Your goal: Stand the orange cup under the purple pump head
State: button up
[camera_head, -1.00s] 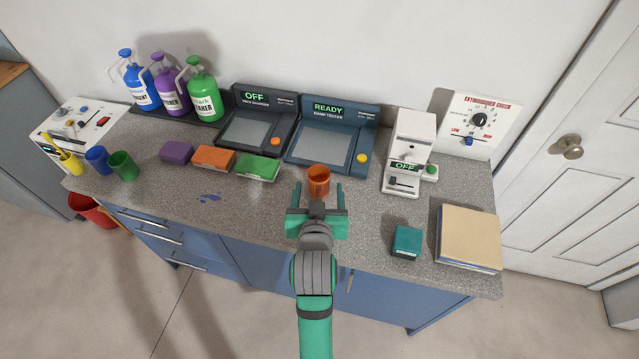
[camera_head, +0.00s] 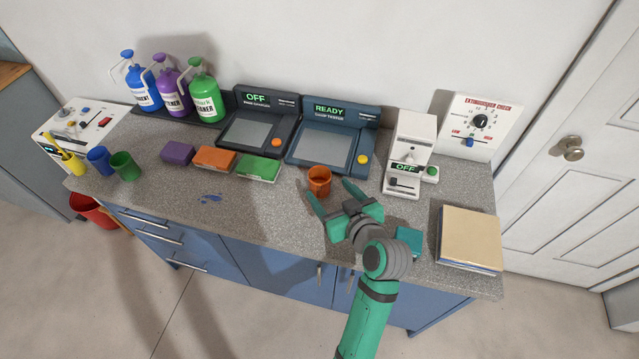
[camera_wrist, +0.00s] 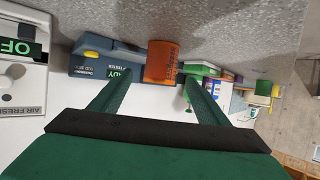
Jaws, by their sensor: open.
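The orange cup (camera_head: 319,181) stands upright on the grey counter, in front of the tester labelled READY. It also shows in the wrist view (camera_wrist: 162,62), beyond and between my fingers. My gripper (camera_head: 328,190) is open and empty, just to the right and front of the cup, with its fingers pointing toward it. The purple pump bottle (camera_head: 174,98) stands at the back left between a blue and a green one. Its purple pump head (camera_head: 158,57) has a spout pointing to the front left.
The blue bottle (camera_head: 143,90) and green bottle (camera_head: 206,100) flank the purple one. Purple, orange and green blocks (camera_head: 214,158) lie between bottles and cup. Blue and green cups (camera_head: 125,166) stand at left. A teal box (camera_head: 408,241) is by my wrist.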

aim_at(315, 175)
jog(key=shift+r+x, duration=0.2)
jog(key=shift+x, duration=3.7)
jog(key=shift+d, duration=0.1)
jog(key=shift+c, duration=0.9)
jog(key=shift+a, duration=0.2)
jog(key=c, duration=1.1)
jog(key=shift+o, duration=0.2)
jog(key=shift+d+r, duration=0.1)
jog(key=shift+r, duration=0.1)
